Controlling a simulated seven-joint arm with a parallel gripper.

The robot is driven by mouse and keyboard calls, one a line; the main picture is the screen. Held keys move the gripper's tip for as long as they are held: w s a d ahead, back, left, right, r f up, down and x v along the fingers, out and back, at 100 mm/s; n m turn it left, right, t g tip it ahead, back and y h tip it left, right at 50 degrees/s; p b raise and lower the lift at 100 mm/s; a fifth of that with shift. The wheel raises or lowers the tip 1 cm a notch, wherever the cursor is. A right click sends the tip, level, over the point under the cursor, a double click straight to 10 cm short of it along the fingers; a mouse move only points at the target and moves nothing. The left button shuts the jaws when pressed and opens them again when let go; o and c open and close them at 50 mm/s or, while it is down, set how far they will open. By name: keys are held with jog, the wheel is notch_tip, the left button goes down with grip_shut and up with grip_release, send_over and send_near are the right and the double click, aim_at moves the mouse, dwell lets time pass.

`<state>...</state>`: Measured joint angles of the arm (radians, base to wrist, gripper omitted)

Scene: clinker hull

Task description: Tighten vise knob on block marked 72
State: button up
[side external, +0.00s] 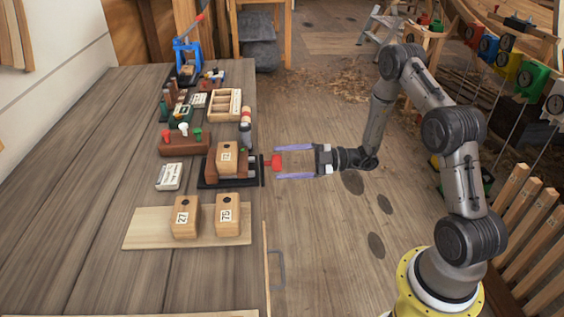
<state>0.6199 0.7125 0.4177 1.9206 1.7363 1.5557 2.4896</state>
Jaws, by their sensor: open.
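A dark vise (207,183) stands at the right edge of the bench and holds a wooden block (227,168). The block's label is small and looks like 72, but I cannot read it surely. The vise's red knob (274,163) sticks out to the right, past the bench edge. My gripper (278,162) points left and is open. Its two purple fingers lie on either side of the knob, one beyond and one nearer, with visible gaps between them and the knob.
Two more wooden blocks, one marked 27 (184,228) and one seemingly 75 (228,224), stand on a pale board (150,229). A white card (169,177), a brown rack (186,148) and an open wooden box (225,104) are behind.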

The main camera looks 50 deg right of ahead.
jog(key=shift+v, duration=2.4)
